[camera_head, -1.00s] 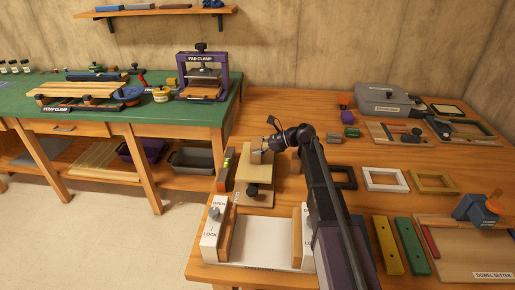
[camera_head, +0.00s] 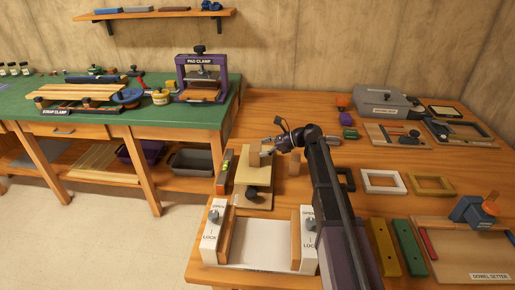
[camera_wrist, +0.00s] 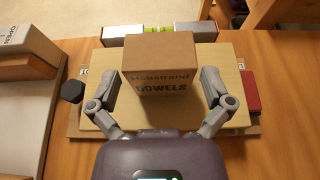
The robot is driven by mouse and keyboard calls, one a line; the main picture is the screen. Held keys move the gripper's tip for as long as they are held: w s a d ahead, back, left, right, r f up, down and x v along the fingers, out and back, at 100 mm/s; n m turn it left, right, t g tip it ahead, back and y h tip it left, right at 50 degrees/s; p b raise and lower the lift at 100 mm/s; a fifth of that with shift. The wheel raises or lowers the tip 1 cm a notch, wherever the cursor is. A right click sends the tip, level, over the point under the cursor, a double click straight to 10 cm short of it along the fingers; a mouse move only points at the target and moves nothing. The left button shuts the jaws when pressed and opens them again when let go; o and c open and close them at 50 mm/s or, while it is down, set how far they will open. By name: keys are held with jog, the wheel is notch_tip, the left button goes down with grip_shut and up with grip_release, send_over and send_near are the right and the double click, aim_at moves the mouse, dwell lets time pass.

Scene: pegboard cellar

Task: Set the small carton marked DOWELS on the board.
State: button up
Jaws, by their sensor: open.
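The small brown carton marked DOWELS (camera_wrist: 160,72) stands upright on the pale wooden board (camera_wrist: 225,78) in the wrist view. My gripper (camera_wrist: 158,88) is open, with one finger on each side of the carton and a visible gap to each. In the head view the carton (camera_head: 254,157) shows near the far end of the board (camera_head: 265,174), with my gripper (camera_head: 268,149) just to its right. The carton's underside is hidden, but it appears to rest on the board.
A white fixture with OPEN/LOCK knobs (camera_head: 213,222) stands at the bench's near left. A level (camera_head: 226,172) lies left of the board. Small frames (camera_head: 383,181) and coloured bars (camera_head: 408,246) lie to the right. Bare bench lies behind the board.

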jog(key=p+v, duration=0.3)
jog(key=v, duration=0.6)
jog(key=shift+s, duration=0.2)
dwell(0.4)
